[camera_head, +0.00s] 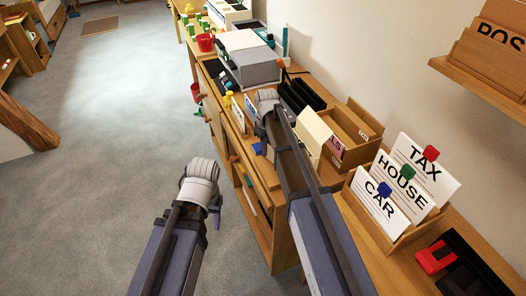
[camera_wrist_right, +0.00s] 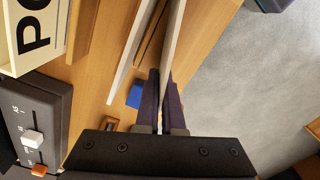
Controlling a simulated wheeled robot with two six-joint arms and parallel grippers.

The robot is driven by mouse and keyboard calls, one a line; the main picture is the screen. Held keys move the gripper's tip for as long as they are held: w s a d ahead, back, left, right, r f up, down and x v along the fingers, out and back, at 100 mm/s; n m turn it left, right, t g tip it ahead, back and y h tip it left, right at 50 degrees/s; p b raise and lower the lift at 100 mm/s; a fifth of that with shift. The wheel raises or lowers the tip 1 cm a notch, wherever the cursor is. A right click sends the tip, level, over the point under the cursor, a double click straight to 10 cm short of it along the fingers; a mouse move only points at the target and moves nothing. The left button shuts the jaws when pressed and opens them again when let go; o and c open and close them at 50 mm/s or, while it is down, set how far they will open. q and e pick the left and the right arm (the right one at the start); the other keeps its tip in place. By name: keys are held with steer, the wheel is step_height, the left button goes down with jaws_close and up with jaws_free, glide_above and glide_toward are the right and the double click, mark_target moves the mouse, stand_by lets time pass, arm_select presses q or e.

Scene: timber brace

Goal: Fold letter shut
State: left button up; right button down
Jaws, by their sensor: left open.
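My right gripper (camera_head: 268,98) is over the front part of the desk in the head view. In the right wrist view its dark fingers (camera_wrist_right: 162,105) are close together, with a thin pale panel (camera_wrist_right: 175,45) seen edge-on between them. A second pale panel (camera_wrist_right: 136,52) stands beside it at a slant. I cannot tell for sure whether these panels are the letter. In the head view, small upright cards (camera_head: 251,107) stand near my right gripper. My left gripper (camera_head: 205,168) is open and empty over the floor, left of the desk; its fingertips are hard to make out.
A sorter holds TAX, HOUSE and CAR cards (camera_head: 412,180). Wooden trays (camera_head: 352,128) with a cream envelope (camera_head: 316,132) stand on the desk. A blue block (camera_head: 258,148) lies near the front edge. A grey box (camera_head: 248,62) stands farther back.

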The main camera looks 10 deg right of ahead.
steer(key=shift+w+d, duration=0.1)
steer(key=shift+d, duration=0.1)
stand_by(0.3)
steer(key=c, duration=1.1)
jaws_free()
steer(key=shift+o, duration=0.2)
steer(key=shift+r, duration=0.15)
step_height(320, 180, up, 8)
steer(key=p, duration=0.8)
steer(key=shift+f, duration=0.2)
steer(key=shift+c, duration=0.3)
